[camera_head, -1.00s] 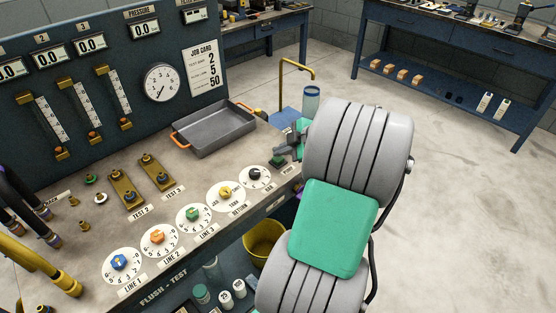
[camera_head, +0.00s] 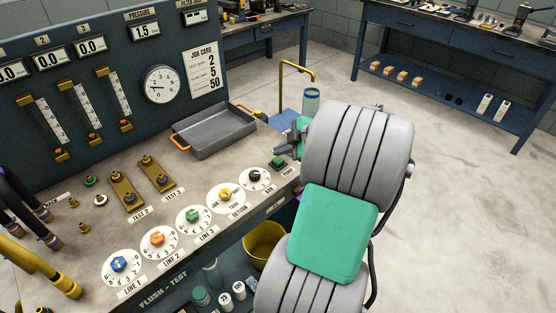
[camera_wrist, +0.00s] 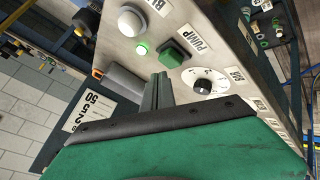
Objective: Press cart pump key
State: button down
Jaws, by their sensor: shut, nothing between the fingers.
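The pump key is a square green button beside the PUMP label in the wrist view (camera_wrist: 172,53); in the head view the green key (camera_head: 278,162) sits at the right end of the bench front. My gripper (camera_wrist: 157,84) is shut and empty, its tips close to the key but apart from it in the wrist view. In the head view my gripper (camera_head: 290,139) is just above and beyond the key, partly hidden by my arm.
A white dome (camera_wrist: 131,21) stands beside the lamp. A black dial (camera_head: 255,175) is left of the key, with several coloured dials further along. A grey tray (camera_head: 213,136) lies behind, and a yellow bucket (camera_head: 263,242) is below the bench edge.

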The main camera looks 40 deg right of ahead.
aim_at(281, 160)
jog(key=shift+r, duration=0.2)
jog(key=shift+r+p, duration=1.3)
jog(key=shift+r, duration=1.6)
